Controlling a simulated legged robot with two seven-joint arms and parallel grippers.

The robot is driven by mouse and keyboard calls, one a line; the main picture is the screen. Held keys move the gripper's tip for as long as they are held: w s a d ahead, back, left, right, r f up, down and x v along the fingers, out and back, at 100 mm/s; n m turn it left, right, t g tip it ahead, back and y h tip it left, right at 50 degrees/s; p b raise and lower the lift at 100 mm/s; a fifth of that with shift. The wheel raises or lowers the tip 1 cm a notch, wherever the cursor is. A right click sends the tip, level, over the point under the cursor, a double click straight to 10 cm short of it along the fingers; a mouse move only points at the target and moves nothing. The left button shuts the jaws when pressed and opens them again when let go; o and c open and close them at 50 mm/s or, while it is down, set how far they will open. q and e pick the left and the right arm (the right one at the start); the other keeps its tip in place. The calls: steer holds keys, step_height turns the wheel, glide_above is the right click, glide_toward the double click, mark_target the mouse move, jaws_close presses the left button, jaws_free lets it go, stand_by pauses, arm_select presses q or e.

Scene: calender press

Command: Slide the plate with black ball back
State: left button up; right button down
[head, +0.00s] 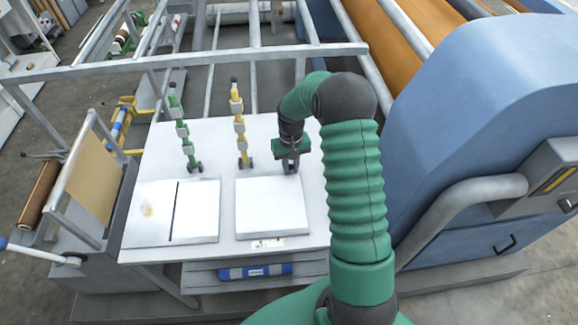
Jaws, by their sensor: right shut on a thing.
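A white work table (215,150) carries flat white plates. The right plate (272,206) lies at the table's front middle, and two more, a left plate (147,214) and a middle plate (196,212), lie side by side to its left. My right gripper (290,166) reaches down just behind the right plate's back edge. It is shut on a small dark part there, mostly hidden by the gripper, so I cannot tell its shape. No loose black ball can be made out. My left gripper is not in view.
A green stepped post (182,130) and a yellow one (240,125), both with dark tips, stand left of my gripper. A grey rail (190,62) crosses behind. A large blue machine housing (480,120) closes off the right side.

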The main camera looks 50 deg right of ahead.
steer(key=shift+d, duration=0.1)
steer(key=c, duration=1.4)
jaws_free()
steer(key=shift+o, duration=0.8)
steer(key=shift+d, duration=0.1)
step_height(320, 180, up, 17)
steer(key=b, duration=0.1)
steer(key=shift+f+b, duration=0.15)
steer(key=shift+b, duration=0.15)
steer(key=shift+d+f, duration=0.1)
